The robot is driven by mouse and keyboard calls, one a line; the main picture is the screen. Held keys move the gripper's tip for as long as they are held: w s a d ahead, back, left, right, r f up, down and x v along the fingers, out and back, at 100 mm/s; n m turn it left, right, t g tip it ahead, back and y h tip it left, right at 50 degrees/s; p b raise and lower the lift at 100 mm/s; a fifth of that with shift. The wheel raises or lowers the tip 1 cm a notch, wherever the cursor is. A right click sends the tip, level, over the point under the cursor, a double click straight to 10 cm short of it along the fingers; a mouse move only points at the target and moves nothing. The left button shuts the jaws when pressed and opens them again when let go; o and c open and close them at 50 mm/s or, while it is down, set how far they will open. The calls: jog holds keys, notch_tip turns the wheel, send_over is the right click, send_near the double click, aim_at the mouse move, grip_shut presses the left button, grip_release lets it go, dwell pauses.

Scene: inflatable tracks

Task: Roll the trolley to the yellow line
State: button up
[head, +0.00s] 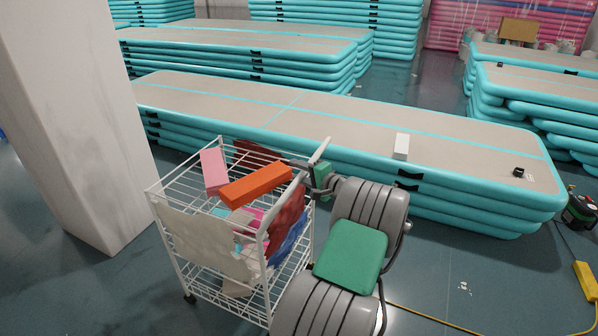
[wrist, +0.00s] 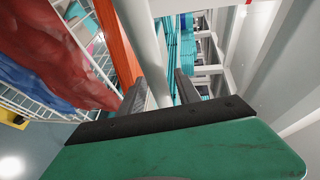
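The trolley (head: 178,268) is a white wire cart on casters, standing upright at the lower middle of the head view. Its white handle bar (head: 320,151) rises at its right side. My gripper (head: 316,178) is at this bar, partly hidden by my own arm. In the wrist view the bar (wrist: 146,50) runs between the two dark fingers (wrist: 162,92), which look shut on it. A thin yellow strip (head: 430,318) lies on the floor at the lower right; I cannot tell whether it is a painted line or a cable.
The trolley carries an orange block (head: 256,185), a pink block (head: 213,171) and cloths (head: 205,242). A white pillar (head: 75,120) stands to the left. Stacked turquoise-edged inflatable tracks (head: 350,125) lie close behind. A yellow box (head: 586,280) and a dark machine (head: 580,212) are at right.

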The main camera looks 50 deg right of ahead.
jog(key=v, duration=0.7)
jog(key=shift+s, duration=0.3)
